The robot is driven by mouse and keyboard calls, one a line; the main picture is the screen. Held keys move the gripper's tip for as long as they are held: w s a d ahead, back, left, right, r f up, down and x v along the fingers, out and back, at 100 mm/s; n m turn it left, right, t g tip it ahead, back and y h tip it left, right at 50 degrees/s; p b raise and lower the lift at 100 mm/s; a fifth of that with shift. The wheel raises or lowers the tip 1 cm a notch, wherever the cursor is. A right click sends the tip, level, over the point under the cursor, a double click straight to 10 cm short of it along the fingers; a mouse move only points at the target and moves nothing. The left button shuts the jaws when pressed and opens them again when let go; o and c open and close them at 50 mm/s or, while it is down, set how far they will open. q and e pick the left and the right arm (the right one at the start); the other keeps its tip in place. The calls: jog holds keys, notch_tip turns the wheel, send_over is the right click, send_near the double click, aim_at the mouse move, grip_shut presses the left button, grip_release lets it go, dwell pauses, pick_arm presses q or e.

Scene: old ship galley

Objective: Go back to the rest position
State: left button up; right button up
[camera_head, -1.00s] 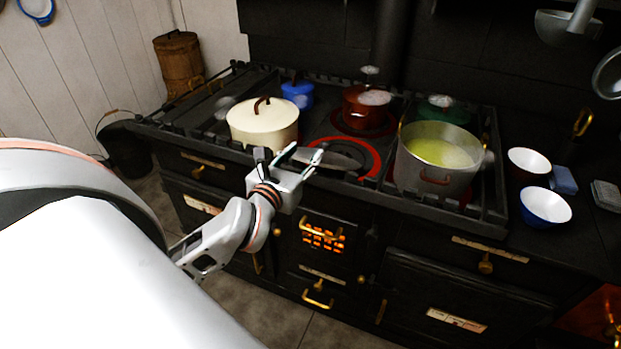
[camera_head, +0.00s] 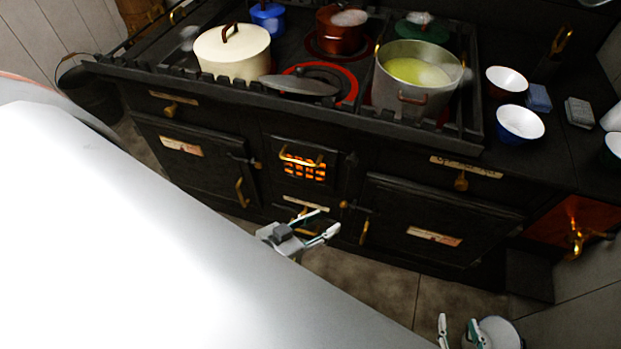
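My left gripper (camera_head: 331,221) is in front of the stove, low by the lower oven doors and apart from them. Its two fingers are spread with nothing between them. My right gripper (camera_head: 458,326) shows at the bottom edge, right of the middle. Its fingers point up, stand apart and hold nothing. Much of the arms is hidden or out of view. A large white part of my own body covers the lower left.
The black stove (camera_head: 330,128) carries a cream pot (camera_head: 232,58), a steel pot (camera_head: 408,92) with yellow-green liquid, a red pot (camera_head: 338,38) and a dark lid (camera_head: 300,84). Bowls (camera_head: 520,123) stand at the right. Bare floor (camera_head: 375,285) lies before the stove.

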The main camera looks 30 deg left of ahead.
pick_arm(q)
jog(key=s+f+m+g+y, duration=0.1)
jog(key=s+f+m+g, duration=0.1)
jog(key=f, duration=0.4)
jog(key=shift+s+a+m, duration=0.35)
jog(key=shift+s+m, duration=0.25)
jog(key=shift+s, duration=0.4)
